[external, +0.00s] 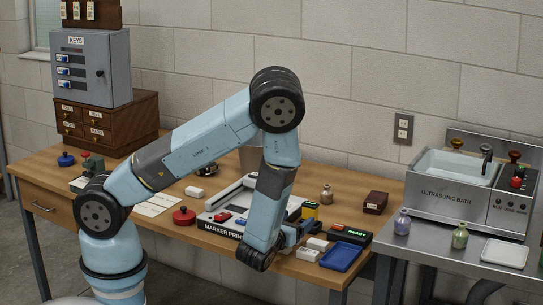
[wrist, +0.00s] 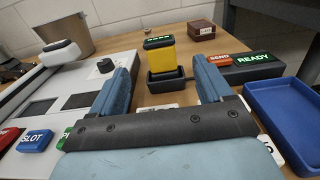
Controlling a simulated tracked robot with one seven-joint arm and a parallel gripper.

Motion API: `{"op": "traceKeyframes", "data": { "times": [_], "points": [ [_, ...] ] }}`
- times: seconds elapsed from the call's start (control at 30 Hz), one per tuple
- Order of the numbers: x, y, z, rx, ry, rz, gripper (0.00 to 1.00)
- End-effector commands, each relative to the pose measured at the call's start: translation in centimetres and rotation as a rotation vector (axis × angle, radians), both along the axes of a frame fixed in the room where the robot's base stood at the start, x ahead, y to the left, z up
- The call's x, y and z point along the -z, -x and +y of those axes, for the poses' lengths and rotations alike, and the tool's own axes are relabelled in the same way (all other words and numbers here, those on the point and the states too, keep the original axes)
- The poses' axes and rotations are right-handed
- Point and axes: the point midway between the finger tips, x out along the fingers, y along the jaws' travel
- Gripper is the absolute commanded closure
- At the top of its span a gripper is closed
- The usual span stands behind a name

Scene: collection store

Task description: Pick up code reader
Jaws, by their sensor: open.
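The code reader (wrist: 163,57) looks like a yellow block with a black top carrying green marks. It stands upright in a black cradle (wrist: 166,80) on the wooden table. In the external view the reader (external: 309,210) shows just beyond my gripper (external: 297,231), partly hidden. In the wrist view my gripper (wrist: 164,64) is open, its two blue fingers framing the reader left and right. The fingers appear empty, and I see no contact with the reader. The gap in depth is hard to judge.
A blue tray (wrist: 287,116) and a READY box (wrist: 252,65) with a red SEND button (wrist: 216,58) lie to the right. The marker printer (wrist: 55,92) with a blue SLOT button (wrist: 34,141) is on the left.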

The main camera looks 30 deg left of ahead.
Motion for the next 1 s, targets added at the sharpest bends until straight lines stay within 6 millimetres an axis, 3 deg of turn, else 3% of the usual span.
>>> {"op": "traceKeyframes", "data": {
  "times": [0.3,0.63,1.0],
  "points": [
    [0.0,-5.0,0.0,-0.002,0.002,-0.001,0.21],
    [-0.1,-6.7,0.0,-0.003,0.001,-0.001,0.21],
    [-0.2,-11.1,0.0,-0.003,0.001,-0.001,0.21]
  ]
}}
